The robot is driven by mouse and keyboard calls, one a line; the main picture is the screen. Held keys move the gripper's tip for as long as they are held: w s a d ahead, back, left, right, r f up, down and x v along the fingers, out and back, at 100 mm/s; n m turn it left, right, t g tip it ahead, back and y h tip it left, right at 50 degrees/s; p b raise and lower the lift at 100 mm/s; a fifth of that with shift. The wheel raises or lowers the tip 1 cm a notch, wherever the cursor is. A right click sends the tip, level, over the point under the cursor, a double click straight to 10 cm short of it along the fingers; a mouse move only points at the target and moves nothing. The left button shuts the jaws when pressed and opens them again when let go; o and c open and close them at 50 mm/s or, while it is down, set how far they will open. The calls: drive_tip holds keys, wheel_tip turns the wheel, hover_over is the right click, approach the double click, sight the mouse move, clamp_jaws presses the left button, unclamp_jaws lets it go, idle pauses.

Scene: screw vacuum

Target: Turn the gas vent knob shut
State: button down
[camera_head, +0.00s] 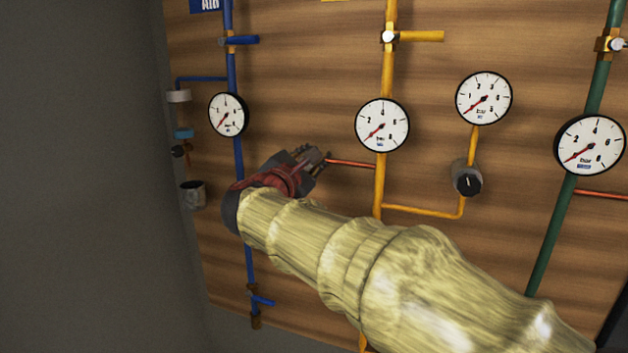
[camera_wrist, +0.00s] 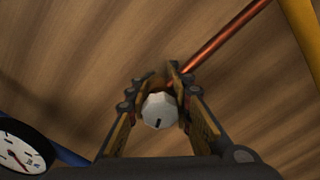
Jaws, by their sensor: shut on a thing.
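The gas vent knob (camera_wrist: 159,109) is a pale, many-sided knob with a short dark mark on its face. It sits at the end of a thin red pipe (camera_head: 352,163) that branches left from the yellow gas pipe (camera_head: 380,185). In the wrist view the red pipe (camera_wrist: 222,43) runs up and right from the knob. My gripper (camera_wrist: 159,88) is shut on the knob, one finger on each side. In the head view my gripper (camera_head: 313,160) is at the left end of the red pipe and hides the knob.
A wooden panel (camera_head: 310,85) carries a blue pipe (camera_head: 232,70) left of my gripper and a green pipe (camera_head: 580,130) far right. Round gauges (camera_head: 382,125) hang above. A dark round knob (camera_head: 467,180) is on the right yellow branch. A gauge (camera_wrist: 24,149) shows lower left in the wrist view.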

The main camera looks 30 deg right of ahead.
drive_tip(key=m+b, duration=0.6)
drive_tip(key=b, duration=0.3)
drive_tip(key=shift+f, duration=0.2)
drive_tip(key=shift+m, duration=0.3)
drive_tip(key=c, duration=1.5)
unclamp_jaws()
drive_tip(key=shift+r, duration=0.1)
drive_tip(key=v, duration=1.2)
